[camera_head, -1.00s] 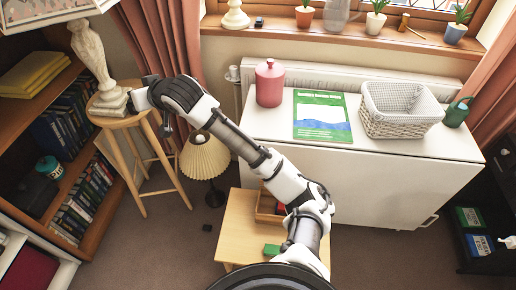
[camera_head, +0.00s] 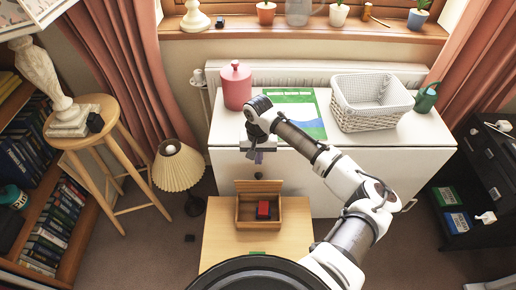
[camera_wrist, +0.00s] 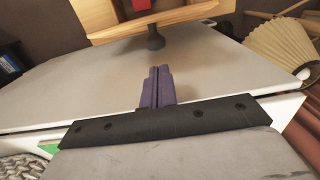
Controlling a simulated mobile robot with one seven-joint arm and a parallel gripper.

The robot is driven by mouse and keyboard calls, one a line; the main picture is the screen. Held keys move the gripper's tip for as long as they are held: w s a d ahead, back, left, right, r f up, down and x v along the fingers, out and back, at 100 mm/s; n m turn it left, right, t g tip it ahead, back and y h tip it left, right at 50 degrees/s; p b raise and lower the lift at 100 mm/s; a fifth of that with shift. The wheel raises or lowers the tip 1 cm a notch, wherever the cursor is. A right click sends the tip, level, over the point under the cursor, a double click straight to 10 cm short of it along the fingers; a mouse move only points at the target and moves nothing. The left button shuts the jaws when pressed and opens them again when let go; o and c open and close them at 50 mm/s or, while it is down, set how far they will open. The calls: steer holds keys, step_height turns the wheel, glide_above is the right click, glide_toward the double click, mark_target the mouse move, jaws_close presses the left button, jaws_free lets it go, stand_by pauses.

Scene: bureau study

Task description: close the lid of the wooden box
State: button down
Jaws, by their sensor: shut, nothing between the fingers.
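The wooden box (camera_head: 285,224) stands on a small wooden table (camera_head: 222,238) with its lid (camera_head: 258,187) raised at the back edge. A red block (camera_head: 263,210) lies inside. A dark knob (camera_head: 258,176) shows at the lid's far side; it also shows in the wrist view (camera_wrist: 155,39), against the lid (camera_wrist: 190,17). My gripper (camera_head: 256,158) is shut and empty. In the head view it appears just beyond the raised lid, in front of the white table. In the wrist view its purple fingers (camera_wrist: 158,72) point toward the knob, with a visible gap between them.
A pleated lamp (camera_head: 179,166) and a wooden stool (camera_head: 112,108) stand to the left.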

steer(key=shift+f, duration=1.85)
